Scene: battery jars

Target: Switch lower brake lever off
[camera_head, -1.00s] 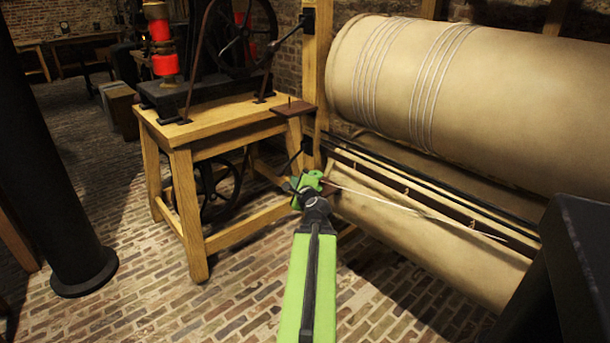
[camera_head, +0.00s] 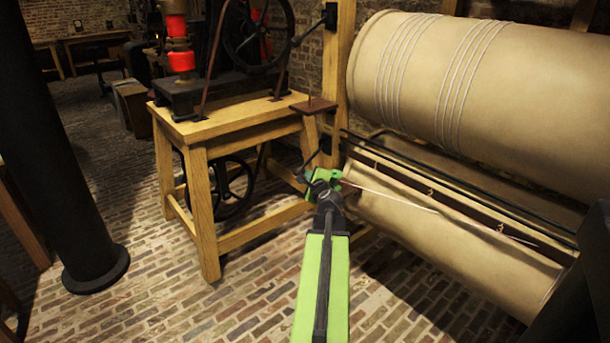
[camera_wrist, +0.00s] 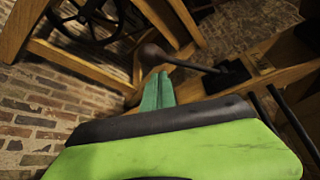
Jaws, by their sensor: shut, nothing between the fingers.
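The lower brake lever (camera_head: 312,157) is a thin black lever low on the wooden post, just behind my gripper in the head view. In the wrist view the lever (camera_wrist: 190,64) runs from a dark block (camera_wrist: 228,76) on the wood leftward to a rounded dark knob (camera_wrist: 152,52). My gripper (camera_head: 318,180) is green and stretched forward beside the lower roller. Its fingers (camera_wrist: 158,76) are together and empty, with their tips just below the knob in the wrist view. I cannot tell whether they touch the lever. The upper lever (camera_head: 309,32) sits higher on the post.
A wooden table (camera_head: 225,120) with a machine and wheel stands left of the post (camera_head: 338,70). Large beige rollers, upper (camera_head: 440,80) and lower (camera_head: 430,235), fill the right. A black column (camera_head: 75,170) stands at left. Brick floor (camera_head: 180,290) between is clear.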

